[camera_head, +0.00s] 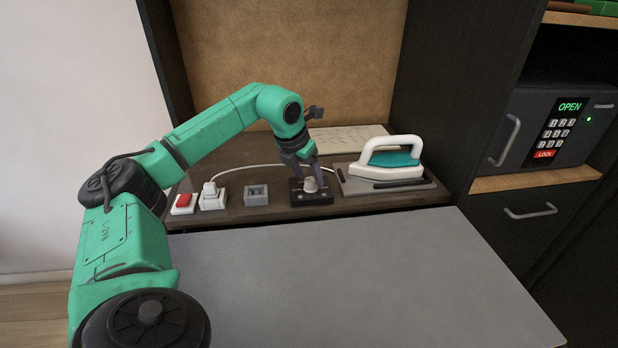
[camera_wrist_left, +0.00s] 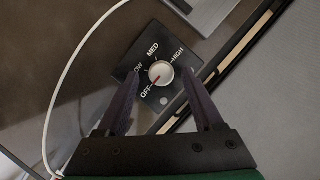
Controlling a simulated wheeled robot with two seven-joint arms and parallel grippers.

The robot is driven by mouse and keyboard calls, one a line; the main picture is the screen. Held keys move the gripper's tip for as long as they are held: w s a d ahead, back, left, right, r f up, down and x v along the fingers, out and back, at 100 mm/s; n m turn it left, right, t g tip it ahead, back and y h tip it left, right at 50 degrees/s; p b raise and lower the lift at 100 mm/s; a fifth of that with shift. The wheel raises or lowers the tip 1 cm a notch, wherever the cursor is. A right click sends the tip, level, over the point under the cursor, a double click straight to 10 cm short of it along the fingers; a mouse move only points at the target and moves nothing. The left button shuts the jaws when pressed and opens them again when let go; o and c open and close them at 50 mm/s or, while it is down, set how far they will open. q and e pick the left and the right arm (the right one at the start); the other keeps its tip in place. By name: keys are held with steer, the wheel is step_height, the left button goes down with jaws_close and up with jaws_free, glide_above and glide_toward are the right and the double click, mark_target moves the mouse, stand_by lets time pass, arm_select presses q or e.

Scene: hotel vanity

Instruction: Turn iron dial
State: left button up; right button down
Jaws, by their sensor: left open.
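The iron dial (camera_head: 310,186) is a pale round knob on a black plate on the wooden counter. In the left wrist view the knob (camera_wrist_left: 161,72) has a red mark pointing to OFF; LOW, MED and HIGH are printed around it. My left gripper (camera_head: 307,174) points down over the dial. In the wrist view its open fingers (camera_wrist_left: 162,77) show on either side of the knob, with gaps between, so no contact is visible. The white and teal iron (camera_head: 393,160) rests on a grey plate (camera_head: 357,189) right of the dial. My right gripper is not in view.
Left of the dial are a grey switch box (camera_head: 256,195), a white switch (camera_head: 212,196) and a red button (camera_head: 184,202). A white cord (camera_head: 245,167) runs behind them. A safe (camera_head: 553,135) reading OPEN stands at right. The grey surface (camera_head: 350,275) in front is clear.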

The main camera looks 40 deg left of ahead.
arm_select(q)
steer(key=shift+w+f, duration=0.15)
steer(key=shift+f, duration=0.35)
jaws_close()
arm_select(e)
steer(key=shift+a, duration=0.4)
